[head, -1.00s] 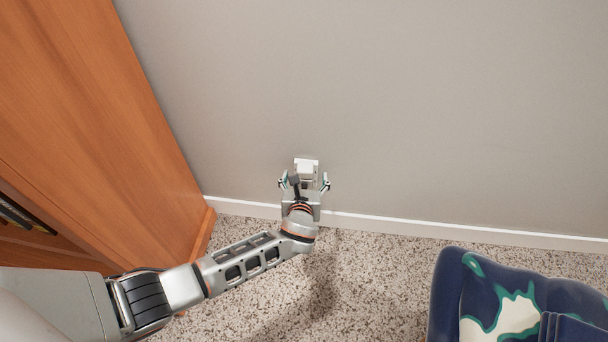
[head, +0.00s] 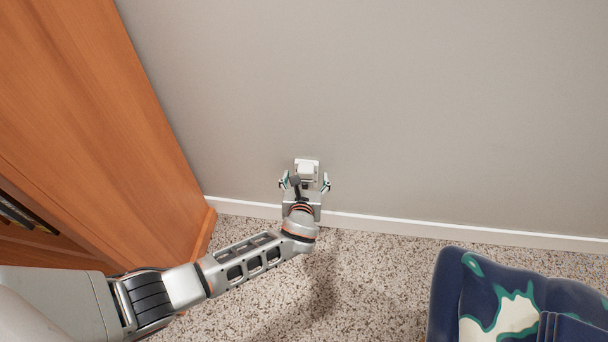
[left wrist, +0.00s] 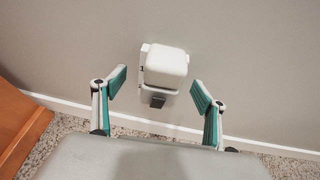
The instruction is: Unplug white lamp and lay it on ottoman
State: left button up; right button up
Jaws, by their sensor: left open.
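The white lamp (head: 306,169) is a small rounded block on the wall, low down, just above the baseboard. In the left wrist view the lamp (left wrist: 166,66) sits against a white wall plate (left wrist: 144,52), with a dark slot or tab beneath it. My left gripper (head: 305,182) is open in front of the lamp. In the left wrist view its fingers (left wrist: 159,88) stand to either side of the lamp, with gaps between them and it. The ottoman cannot be told for sure. My right gripper is not in view.
A wooden cabinet (head: 88,120) stands at the left against the wall. A blue, green and white patterned upholstered piece (head: 500,305) is at the lower right; I cannot tell whether it is the ottoman. Speckled carpet (head: 370,285) is free between them.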

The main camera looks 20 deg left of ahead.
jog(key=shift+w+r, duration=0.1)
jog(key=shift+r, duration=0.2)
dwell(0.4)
pick_arm(q)
grip_shut()
jog(key=shift+s, duration=0.1)
jog(key=shift+s+d+r+p, duration=0.1)
jog(key=shift+s+d+p, duration=0.25)
jog(key=shift+s, duration=0.3)
jog(key=shift+s+d+p, duration=0.15)
jog(key=shift+s+p, duration=0.25)
jog(key=shift+s, duration=0.2)
jog(key=shift+s+d+p, duration=0.25)
jog(key=shift+s, duration=0.5)
jog(key=shift+s+d+p, duration=0.2)
jog(key=shift+s+d, duration=0.05)
jog(key=shift+s, duration=0.45)
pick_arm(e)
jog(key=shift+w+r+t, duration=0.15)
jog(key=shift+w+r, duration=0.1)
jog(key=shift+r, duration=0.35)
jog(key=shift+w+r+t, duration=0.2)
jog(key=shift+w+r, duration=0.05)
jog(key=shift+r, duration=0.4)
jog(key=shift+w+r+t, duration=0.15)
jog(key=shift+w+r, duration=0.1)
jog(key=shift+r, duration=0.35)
